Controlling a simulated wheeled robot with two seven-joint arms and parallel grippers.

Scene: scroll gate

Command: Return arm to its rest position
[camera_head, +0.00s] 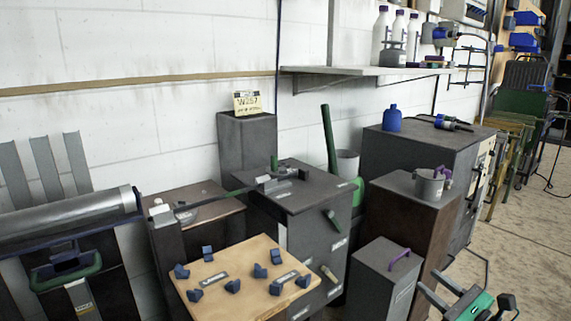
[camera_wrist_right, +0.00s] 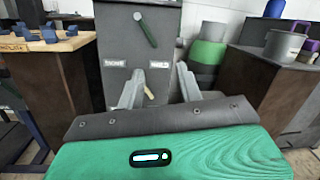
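My right gripper (camera_head: 440,288) is at the bottom right of the head view, with its green body cut by the lower edge. In the right wrist view the two grey fingers of the right gripper (camera_wrist_right: 160,74) stand apart with nothing between them. They point at the front of a dark cabinet (camera_wrist_right: 120,60). That cabinet carries a green lever (camera_wrist_right: 146,30) and a lower tan lever (camera_wrist_right: 148,92). The fingers look clear of both levers, though depth is hard to judge. My left gripper is not seen.
A dark box with a purple handle (camera_head: 400,259) stands left of the right gripper. A pedestal bears a grey mug (camera_head: 429,185). A wooden board (camera_head: 247,260) holds several blue blocks. A metal roller (camera_head: 70,217) is at left. The floor (camera_head: 530,250) at right is clear.

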